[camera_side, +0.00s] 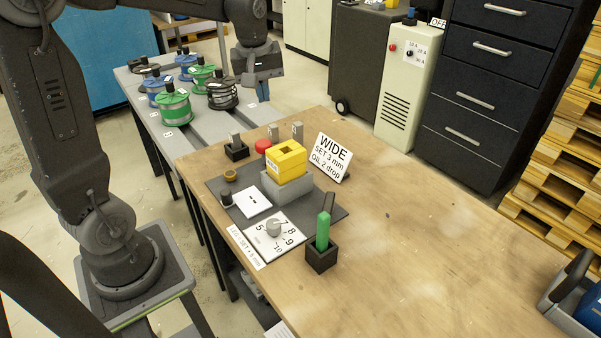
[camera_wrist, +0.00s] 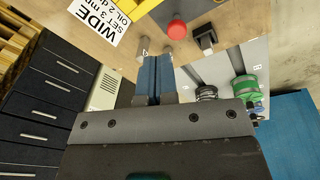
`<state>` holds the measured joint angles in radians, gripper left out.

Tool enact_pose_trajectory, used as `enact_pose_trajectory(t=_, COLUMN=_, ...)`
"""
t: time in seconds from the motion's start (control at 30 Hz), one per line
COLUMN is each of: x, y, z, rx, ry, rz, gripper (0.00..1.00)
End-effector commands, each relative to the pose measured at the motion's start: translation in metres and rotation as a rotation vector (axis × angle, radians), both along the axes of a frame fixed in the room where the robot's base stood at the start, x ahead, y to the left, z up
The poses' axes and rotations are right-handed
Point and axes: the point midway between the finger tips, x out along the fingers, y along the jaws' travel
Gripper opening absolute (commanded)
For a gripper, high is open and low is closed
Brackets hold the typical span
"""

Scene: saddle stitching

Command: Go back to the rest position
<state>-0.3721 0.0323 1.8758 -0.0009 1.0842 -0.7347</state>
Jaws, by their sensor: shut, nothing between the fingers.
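My gripper (camera_side: 262,82) is above the back part of the scene, between the wooden table (camera_side: 420,235) and the grey bench with spools. Its blue fingers show together in the wrist view (camera_wrist: 154,62), shut with nothing between them. The yellow block (camera_side: 286,160) sits on a grey base on the dark mat (camera_side: 322,212), well in front of my gripper. The sign reading WIDE, SET 3 mm, OIL 2 drop (camera_side: 331,157) stands beside it and also shows in the wrist view (camera_wrist: 97,19).
Green, blue and black spools (camera_side: 174,105) stand on the grey bench (camera_side: 213,122). Drawers (camera_side: 491,103) stand behind. The table's right part is mostly clear.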

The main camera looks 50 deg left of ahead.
Motion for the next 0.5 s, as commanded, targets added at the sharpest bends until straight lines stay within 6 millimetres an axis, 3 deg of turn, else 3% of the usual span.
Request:
enact_pose_trajectory(t=0.03, x=-0.016, y=-0.022, z=0.01, rx=0.023, ry=-0.031, rz=-0.105, gripper=0.0)
enact_pose_trajectory(t=0.2, x=-0.068, y=-0.077, z=0.023, rx=0.109, ry=-0.124, rz=-0.459, gripper=0.0)
enact_pose_trajectory(t=0.33, x=-0.109, y=-0.109, z=0.021, rx=0.18, ry=-0.193, rz=-0.713, gripper=0.0)
enact_pose_trajectory(t=0.5, x=-0.147, y=-0.132, z=0.011, rx=0.258, ry=-0.257, rz=-0.955, gripper=0.0)
